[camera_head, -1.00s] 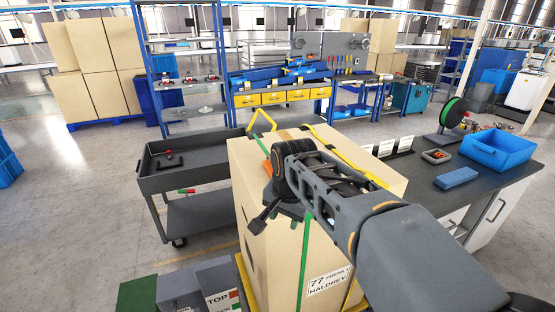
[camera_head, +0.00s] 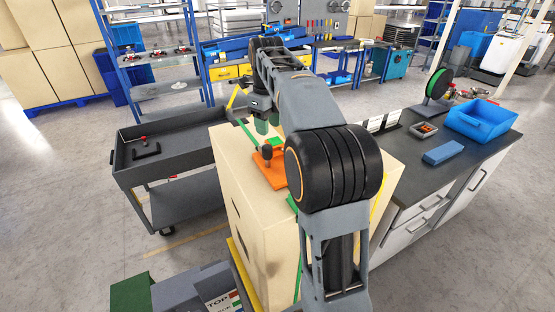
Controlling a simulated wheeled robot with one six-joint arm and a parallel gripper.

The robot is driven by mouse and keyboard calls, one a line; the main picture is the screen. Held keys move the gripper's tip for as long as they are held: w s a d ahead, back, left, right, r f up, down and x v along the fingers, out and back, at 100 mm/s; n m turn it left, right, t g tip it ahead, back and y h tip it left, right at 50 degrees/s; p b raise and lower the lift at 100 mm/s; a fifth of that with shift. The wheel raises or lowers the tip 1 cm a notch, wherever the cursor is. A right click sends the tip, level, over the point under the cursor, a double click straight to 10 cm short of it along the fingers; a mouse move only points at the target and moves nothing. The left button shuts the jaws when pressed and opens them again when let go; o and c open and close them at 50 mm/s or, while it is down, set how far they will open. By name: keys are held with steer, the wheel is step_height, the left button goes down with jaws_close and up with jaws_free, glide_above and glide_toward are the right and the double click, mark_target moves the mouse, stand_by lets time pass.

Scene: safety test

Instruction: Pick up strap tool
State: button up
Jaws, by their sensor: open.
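The strap tool (camera_head: 271,172), orange with a dark upright knob, sits on top of a tall cardboard box (camera_head: 262,235) near its left edge. A green strap (camera_head: 244,133) runs over the box top to the tool, and more green shows by it. My gripper (camera_head: 262,127) is open and points down above the box top, beyond the tool and apart from it in the picture. My arm covers the middle and right of the box top, and the fingertips are small and partly hidden.
A dark cart (camera_head: 165,155) stands left of the box. A counter (camera_head: 455,165) with a blue bin (camera_head: 482,121) and a blue block (camera_head: 443,152) is to the right. Grey and green boxes (camera_head: 180,290) stand at the front left. Floor is clear at far left.

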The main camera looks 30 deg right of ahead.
mark_target(267, 146)
steer(key=f, duration=0.4)
steer(key=shift+a, duration=0.35)
steer(key=shift+f, duration=3.15)
steer(key=shift+s, duration=0.1)
steer(key=shift+c, duration=0.4)
steer(key=shift+r, duration=0.1)
jaws_close()
